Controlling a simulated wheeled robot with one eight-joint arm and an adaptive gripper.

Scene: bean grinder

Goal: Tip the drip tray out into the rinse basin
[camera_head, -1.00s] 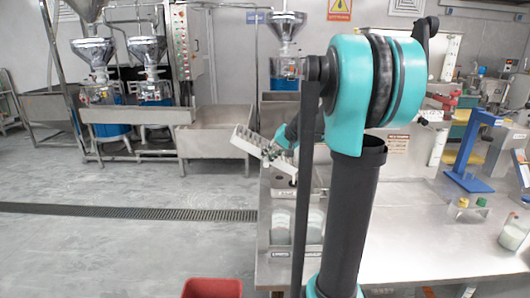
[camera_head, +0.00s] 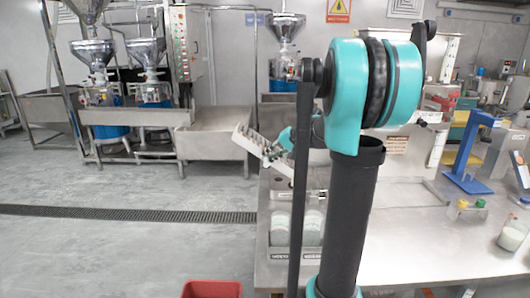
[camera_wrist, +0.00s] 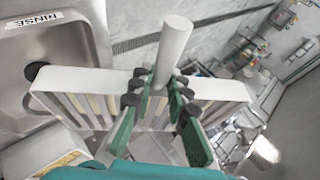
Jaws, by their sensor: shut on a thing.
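The drip tray (camera_head: 247,145) is a pale slatted tray, held tilted in the air beside the left edge of the steel bench. In the wrist view the tray (camera_wrist: 70,82) spans the middle, with a white round handle (camera_wrist: 175,42) rising between the fingers. My gripper (camera_wrist: 158,90) has green fingers with dark joints and is shut on the tray. In the head view my gripper (camera_head: 284,141) is partly hidden by my arm. The rinse basin (camera_wrist: 60,45), steel with a RINSE label and dark drain hole, lies at the left, partly behind the tray's end. Any liquid in the tray cannot be seen.
The steel bench (camera_head: 400,235) carries a blue stand (camera_head: 468,160) and a jar of pale liquid (camera_head: 513,235) at right. A red bin (camera_head: 211,289) stands on the floor below. Grinders with steel troughs (camera_head: 215,140) stand at the back left. The floor between is clear.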

